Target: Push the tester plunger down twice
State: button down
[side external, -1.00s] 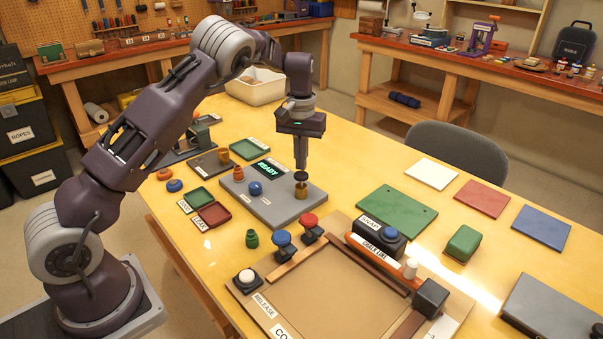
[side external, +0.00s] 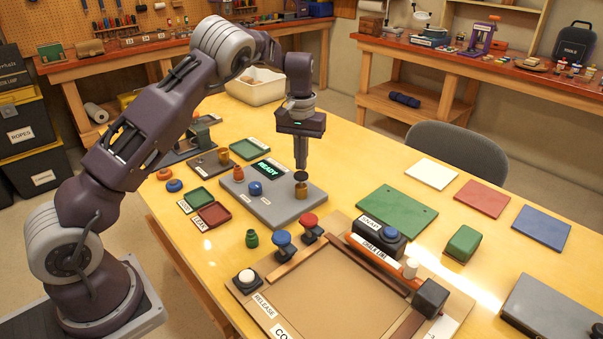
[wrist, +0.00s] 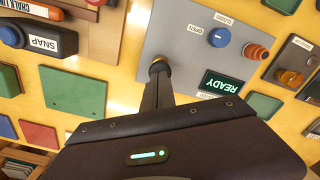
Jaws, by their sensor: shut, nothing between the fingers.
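The tester is a grey panel (side external: 268,207) on the yellow table, with a lit READY display (side external: 269,169). Its plunger (side external: 301,177) has a dark round cap over a brass collar, at the panel's right end. My gripper (side external: 301,167) points straight down, its shut fingers just above or touching the cap; I cannot tell which. Nothing is held.
A blue knob (side external: 255,188) and an orange knob (side external: 238,173) stand on the panel's left part. A tan tray (side external: 340,290) with mushroom-topped buttons lies in front. Green and red dishes lie left. A green plate (side external: 397,212) lies right, with clear table between.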

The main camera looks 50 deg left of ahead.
aim_at(301, 174)
jog(key=shift+f, duration=1.85)
jog(key=shift+r, duration=3.4)
jog(key=shift+f, duration=1.55)
jog(key=shift+f, duration=0.15)
